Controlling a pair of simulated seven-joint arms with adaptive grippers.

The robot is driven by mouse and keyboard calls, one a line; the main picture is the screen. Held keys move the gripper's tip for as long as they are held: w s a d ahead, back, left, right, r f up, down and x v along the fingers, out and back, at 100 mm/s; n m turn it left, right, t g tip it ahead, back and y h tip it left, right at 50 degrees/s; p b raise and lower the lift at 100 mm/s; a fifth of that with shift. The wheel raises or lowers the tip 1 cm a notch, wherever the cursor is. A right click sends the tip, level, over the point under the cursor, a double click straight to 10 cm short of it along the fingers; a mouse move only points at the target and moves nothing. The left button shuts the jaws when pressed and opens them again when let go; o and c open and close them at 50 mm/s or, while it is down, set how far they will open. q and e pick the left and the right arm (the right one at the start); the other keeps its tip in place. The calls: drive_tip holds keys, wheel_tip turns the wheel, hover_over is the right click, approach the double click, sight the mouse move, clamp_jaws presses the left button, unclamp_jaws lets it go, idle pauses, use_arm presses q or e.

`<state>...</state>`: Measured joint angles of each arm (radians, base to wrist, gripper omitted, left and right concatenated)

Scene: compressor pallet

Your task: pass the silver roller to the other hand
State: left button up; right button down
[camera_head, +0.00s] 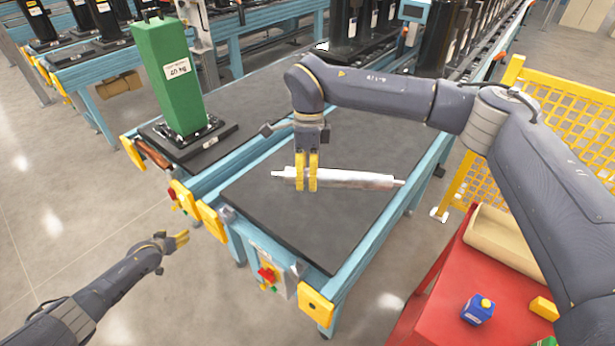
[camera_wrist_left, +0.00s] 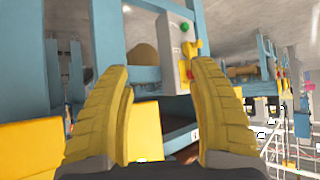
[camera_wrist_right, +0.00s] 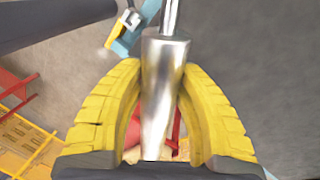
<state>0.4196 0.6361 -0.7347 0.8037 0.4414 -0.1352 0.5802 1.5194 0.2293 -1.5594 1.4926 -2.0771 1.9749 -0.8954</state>
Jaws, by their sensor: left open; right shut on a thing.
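The silver roller (camera_head: 350,179) is a long shiny cylinder with thin shafts at its ends. It lies level, left to right, above or on the dark table top in the head view; I cannot tell whether it touches. My right gripper (camera_head: 308,180) is shut on the roller near its left end, fingers pointing down. In the right wrist view the roller (camera_wrist_right: 163,95) runs between the yellow fingers (camera_wrist_right: 160,110). My left gripper (camera_head: 183,239) is open and empty, off the table's left front corner. The left wrist view shows its spread fingers (camera_wrist_left: 165,110) with nothing between them.
The dark table top (camera_head: 290,235) has blue rails and yellow corner blocks. A tall green block (camera_head: 170,75) stands on a black base at the back left. A control box (camera_head: 270,275) hangs on the front rail. A red table (camera_head: 440,300) and yellow fence (camera_head: 560,110) are at right.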

use_arm(q)
drive_tip(key=s+d+f+g, duration=0.2)
drive_tip(key=s+d+f, duration=0.3)
drive_tip(key=s+f, duration=0.4)
drive_tip(key=s+d+f+g, duration=0.1)
drive_tip(key=s+d+f, duration=0.3)
drive_tip(key=s+f, duration=0.45)
drive_tip(key=s+d+f+g, duration=0.2)
drive_tip(key=s+d+f, duration=0.4)
drive_tip(key=s, duration=0.6)
drive_tip(key=s+d+f+m+g, duration=0.1)
drive_tip(key=s+d, duration=0.3)
drive_tip(key=s, duration=0.7)
drive_tip(key=s+d+f+m+g, duration=0.1)
drive_tip(key=s+d+f, duration=0.3)
drive_tip(key=s, duration=0.6)
drive_tip(key=s+d+f+m+g+h, duration=0.1)
drive_tip(key=s+d, duration=0.4)
drive_tip(key=s, duration=0.6)
wheel_tip(320, 180, down, 2)
drive_tip(key=shift+s+f+m+g, duration=0.1)
drive_tip(key=shift+s+m+g, duration=0.25)
drive_tip(key=shift+m, duration=0.45)
